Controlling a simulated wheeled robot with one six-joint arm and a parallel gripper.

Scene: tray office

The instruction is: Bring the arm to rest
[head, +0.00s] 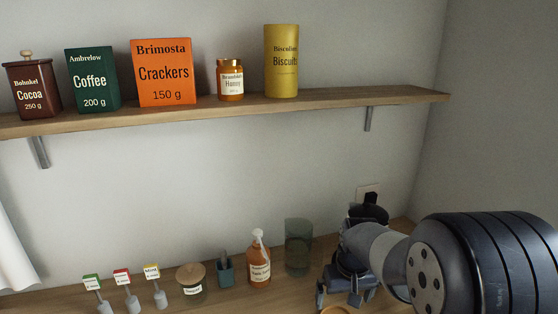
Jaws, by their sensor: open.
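My arm comes in from the right and reaches over the counter (220,302). My gripper (346,296) is at its end, low over the right part of the counter, to the right of the grey-green glass (298,247). It is open, and I see nothing held in it. Part of the gripper and the counter behind it are hidden by my own arm.
An orange rim (335,310) shows below my gripper. Above, a shelf (230,110) holds several packages, including crackers (165,72).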

